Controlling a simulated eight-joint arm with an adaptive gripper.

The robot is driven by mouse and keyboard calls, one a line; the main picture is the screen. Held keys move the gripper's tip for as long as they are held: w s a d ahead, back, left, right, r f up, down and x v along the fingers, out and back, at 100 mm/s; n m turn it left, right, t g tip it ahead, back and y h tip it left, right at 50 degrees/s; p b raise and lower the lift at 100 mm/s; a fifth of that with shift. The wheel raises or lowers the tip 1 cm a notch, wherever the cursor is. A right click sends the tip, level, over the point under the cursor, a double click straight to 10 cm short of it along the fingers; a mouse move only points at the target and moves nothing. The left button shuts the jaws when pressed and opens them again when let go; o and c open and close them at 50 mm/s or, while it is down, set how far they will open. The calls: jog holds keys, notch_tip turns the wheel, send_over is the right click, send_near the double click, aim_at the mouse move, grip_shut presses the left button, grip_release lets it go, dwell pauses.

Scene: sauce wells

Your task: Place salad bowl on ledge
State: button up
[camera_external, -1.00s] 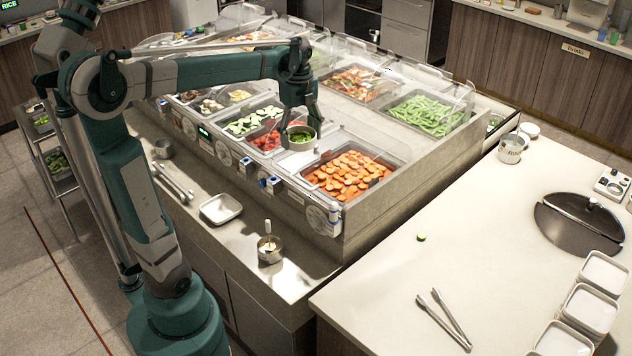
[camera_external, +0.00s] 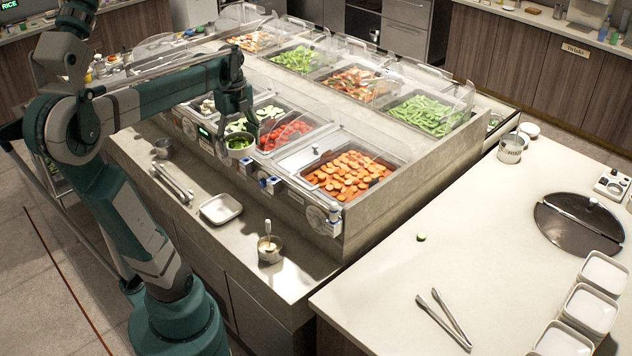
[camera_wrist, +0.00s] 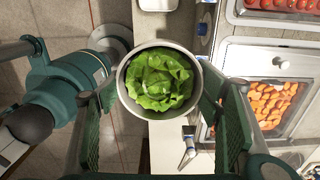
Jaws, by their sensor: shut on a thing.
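The salad bowl (camera_external: 240,152) is a small round metal bowl filled with green lettuce. My gripper (camera_external: 239,132) is shut on its sides and holds it upright above the front edge of the sauce wells. In the wrist view the bowl (camera_wrist: 160,115) sits between both fingers, with the leaves facing the camera. The ledge (camera_external: 255,218) is the pale counter strip along the front of the wells, lower than the bowl. The bowl's underside is hidden in the wrist view.
On the ledge are a white square dish (camera_external: 221,209), a small pot (camera_external: 270,250), tongs (camera_external: 173,182) and a metal cup (camera_external: 162,148). Clear guards and food wells, including carrots (camera_external: 347,175), lie behind. Bare ledge shows between tongs and dish.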

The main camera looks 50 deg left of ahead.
jog(key=shift+s+a+f, duration=0.1)
jog(key=shift+s+a, duration=0.15)
jog(key=shift+s, duration=0.2)
jog(key=shift+s+a+f, duration=0.1)
jog(key=shift+s+a, duration=0.15)
jog(key=shift+s, duration=0.2)
jog(key=shift+s+a+f, duration=0.1)
jog(key=shift+s+f, duration=0.1)
jog(key=shift+f, duration=0.05)
notch_tip(320, 180, down, 27)
jog(key=shift+f, duration=0.15)
jog(key=shift+f+b, duration=0.75)
jog(key=shift+f, duration=2.15)
jog(key=shift+f+b, duration=0.55)
jog(key=shift+f, duration=1.5)
jog(key=shift+f, duration=0.2)
